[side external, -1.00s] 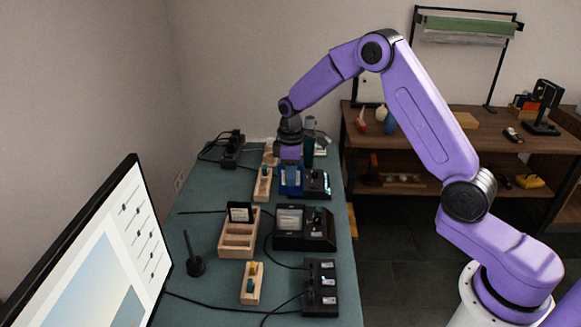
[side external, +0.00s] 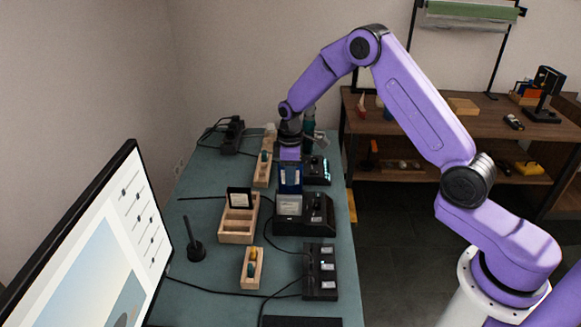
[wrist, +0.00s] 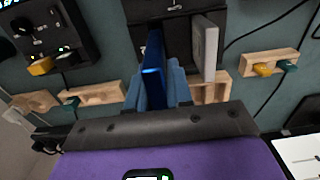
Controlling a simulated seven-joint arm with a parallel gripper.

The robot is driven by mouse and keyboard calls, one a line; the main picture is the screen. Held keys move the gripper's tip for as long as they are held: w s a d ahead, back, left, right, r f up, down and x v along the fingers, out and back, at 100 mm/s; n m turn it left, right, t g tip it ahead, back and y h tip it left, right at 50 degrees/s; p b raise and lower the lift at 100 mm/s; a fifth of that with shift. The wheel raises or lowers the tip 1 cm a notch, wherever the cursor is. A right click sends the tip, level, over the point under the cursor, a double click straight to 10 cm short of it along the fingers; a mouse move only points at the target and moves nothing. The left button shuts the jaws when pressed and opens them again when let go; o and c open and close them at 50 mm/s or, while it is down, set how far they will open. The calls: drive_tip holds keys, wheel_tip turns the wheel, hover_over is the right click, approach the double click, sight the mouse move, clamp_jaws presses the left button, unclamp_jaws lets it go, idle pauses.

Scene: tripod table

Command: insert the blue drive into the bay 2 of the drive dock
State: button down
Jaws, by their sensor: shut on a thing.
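My gripper (side external: 290,156) is shut on the blue drive (side external: 290,179) and holds it upright. In the wrist view, the blue drive (wrist: 153,66) stands edge-on between my pale blue fingers (wrist: 160,88). The black drive dock (side external: 318,214) is just in front of it in the side view. A grey drive (side external: 289,205) stands upright in the dock, and it shows to the right of the blue drive in the wrist view (wrist: 206,48). The blue drive appears over the dock's left part there. Its lower end and the bay openings are hidden.
A wooden rack (side external: 237,228) holding a dark drive with a white label (side external: 239,198) stands left of the dock. Another black device (side external: 317,172) is behind the dock. A switch box (side external: 320,272), small wooden blocks and cables lie around. A monitor (side external: 95,250) fills the near left.

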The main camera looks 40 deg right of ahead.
sight(291, 192)
drive_tip(key=shift+f, duration=0.5)
drive_tip(key=shift+f, duration=2.6)
idle(1.1)
drive_tip(key=c, duration=0.9)
unclamp_jaws()
drive_tip(key=shift+c, duration=0.2)
wheel_tip(291, 192, up, 17)
drive_tip(key=shift+r, duration=0.25)
